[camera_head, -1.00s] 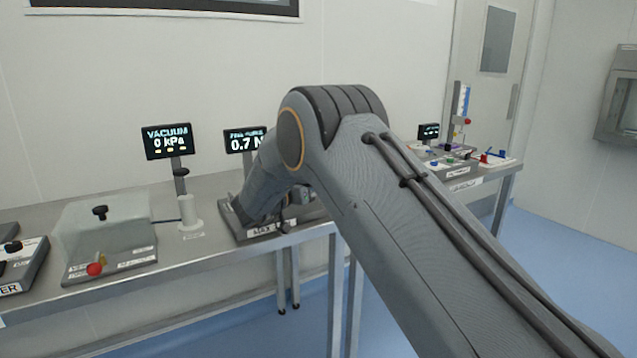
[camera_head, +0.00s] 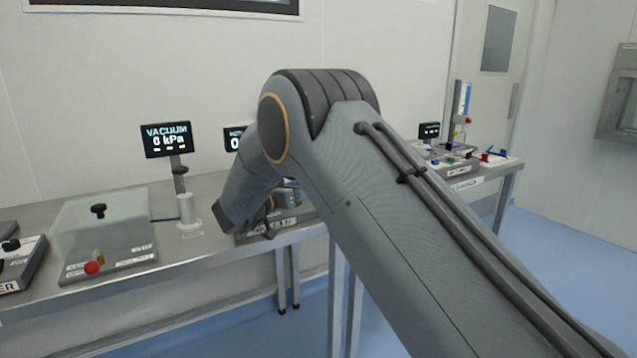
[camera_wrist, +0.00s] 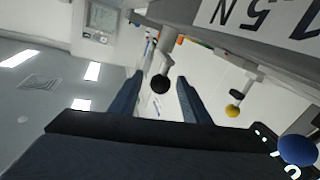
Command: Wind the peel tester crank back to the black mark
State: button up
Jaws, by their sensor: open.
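The peel tester (camera_head: 290,222) stands on the bench in the head view, mostly behind my arm. In the wrist view its likely grey housing (camera_wrist: 205,12) crosses the top, with large upside-down lettering. A black ball knob (camera_wrist: 160,84) on a pale rod, probably the crank handle, appears between the fingertips. My gripper (camera_wrist: 160,77) is open, one finger on each side of that knob; I cannot tell whether either touches it. In the head view the gripper is largely hidden beyond my forearm. I cannot make out the black mark.
A yellow knob (camera_wrist: 232,110) and a blue knob (camera_wrist: 298,150) lie right of the fingers in the wrist view. A vacuum display (camera_head: 167,140) and a clear-covered box (camera_head: 105,232) stand left on the bench. Small apparatus (camera_head: 455,155) stands at the right end.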

jog(key=shift+v, duration=1.4)
